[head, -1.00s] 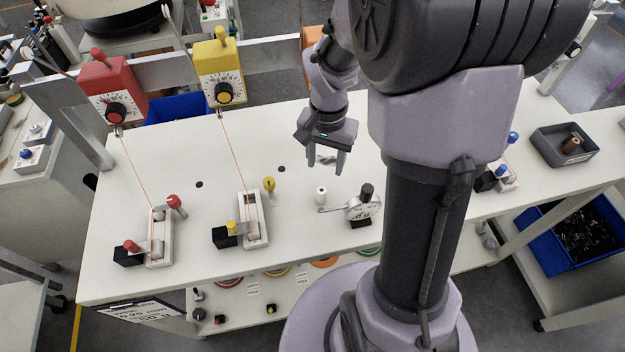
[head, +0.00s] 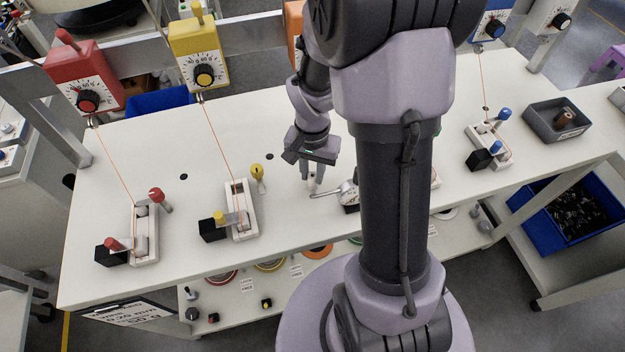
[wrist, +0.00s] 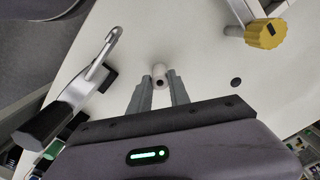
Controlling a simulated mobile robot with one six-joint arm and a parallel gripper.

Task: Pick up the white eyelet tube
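The white eyelet tube (wrist: 158,70) is a small white cylinder with a dark hole, on the pale worktop, in the wrist view. My gripper (wrist: 161,82) is open, with its two grey fingers pointing at the tube, one to either side of its near end. I cannot tell whether they touch it. The tube there is mostly hidden by the fingers.
A yellow knob (wrist: 265,34) is at the upper right. A grey tray (head: 556,122) is at the far right.

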